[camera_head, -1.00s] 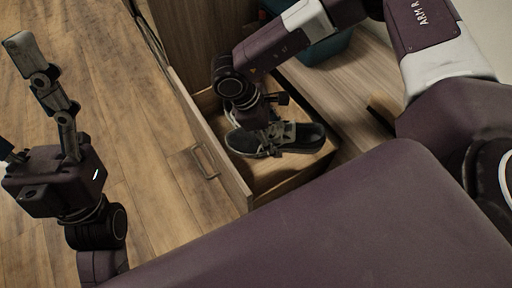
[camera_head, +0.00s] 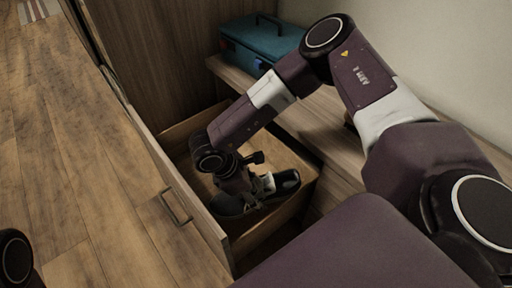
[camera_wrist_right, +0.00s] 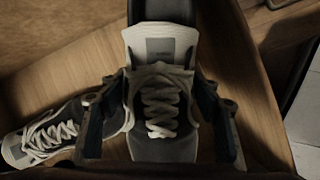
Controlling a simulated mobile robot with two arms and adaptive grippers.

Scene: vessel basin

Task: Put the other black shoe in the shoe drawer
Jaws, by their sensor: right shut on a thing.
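A black shoe with white laces (camera_wrist_right: 160,108) is between the fingers of my right gripper (camera_wrist_right: 158,130), which is shut on it. A second black shoe (camera_wrist_right: 45,138) lies beside it on the left in the right wrist view. In the head view my right gripper (camera_head: 252,193) reaches down into the open wooden drawer (camera_head: 183,190). Dark shoe shapes (camera_head: 286,182) show there around the fingers, inside the drawer's walls. The gripper hides part of them, and I cannot tell whether the held shoe touches the drawer floor. My left gripper is out of view.
The drawer's front panel carries a metal handle (camera_head: 174,207). A teal box (camera_head: 258,42) stands on the wooden bench top (camera_head: 325,130) behind the drawer. Wooden floor (camera_head: 70,170) lies clear at the left. A striped mat (camera_head: 38,10) is at the far left.

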